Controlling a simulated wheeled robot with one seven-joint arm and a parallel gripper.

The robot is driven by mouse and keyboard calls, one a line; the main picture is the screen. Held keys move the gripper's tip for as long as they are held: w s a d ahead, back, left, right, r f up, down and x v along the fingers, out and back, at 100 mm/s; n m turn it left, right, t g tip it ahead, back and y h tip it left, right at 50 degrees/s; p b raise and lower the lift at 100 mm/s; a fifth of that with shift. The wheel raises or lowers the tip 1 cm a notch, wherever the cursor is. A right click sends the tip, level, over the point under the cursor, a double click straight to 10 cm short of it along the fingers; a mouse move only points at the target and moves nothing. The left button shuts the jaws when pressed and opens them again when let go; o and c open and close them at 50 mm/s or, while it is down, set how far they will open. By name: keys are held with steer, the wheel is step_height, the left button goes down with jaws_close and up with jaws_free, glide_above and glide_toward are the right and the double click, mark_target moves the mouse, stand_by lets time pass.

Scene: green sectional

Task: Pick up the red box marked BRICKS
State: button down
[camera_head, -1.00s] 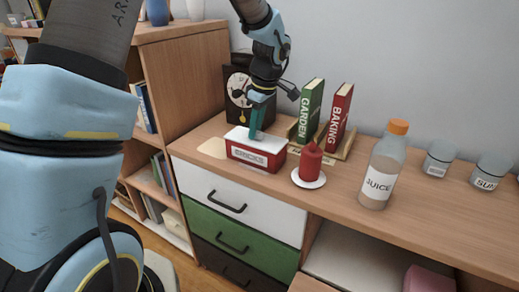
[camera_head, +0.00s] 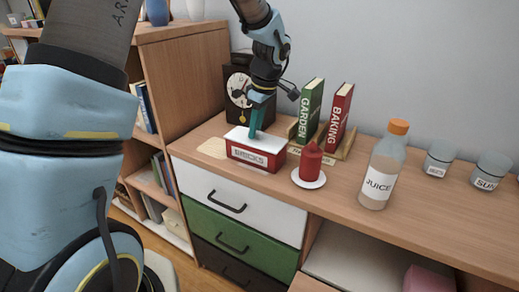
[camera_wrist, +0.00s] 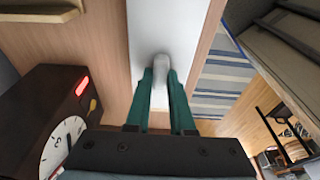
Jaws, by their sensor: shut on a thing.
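The red box marked BRICKS (camera_head: 256,157) has a white lid and is at the left part of the wooden counter. My gripper (camera_head: 254,135) points down over it from above. In the wrist view, my teal fingers (camera_wrist: 160,70) are closed around a small pale knob (camera_wrist: 160,64) on the white lid (camera_wrist: 165,25). In the head view the fingers hide the knob. I cannot tell whether the box's underside is touching the counter.
A red candle on a white plate (camera_head: 308,180) stands close right of the box. A juice bottle (camera_head: 382,170) and two jars are farther right. A dark clock (camera_head: 238,92) and bookends with GARDEN (camera_head: 309,112) and BAKING (camera_head: 339,115) books stand behind.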

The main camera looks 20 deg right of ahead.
steer(key=shift+r, duration=0.15)
steer(key=shift+r+p, duration=1.85)
steer(key=shift+r, duration=1)
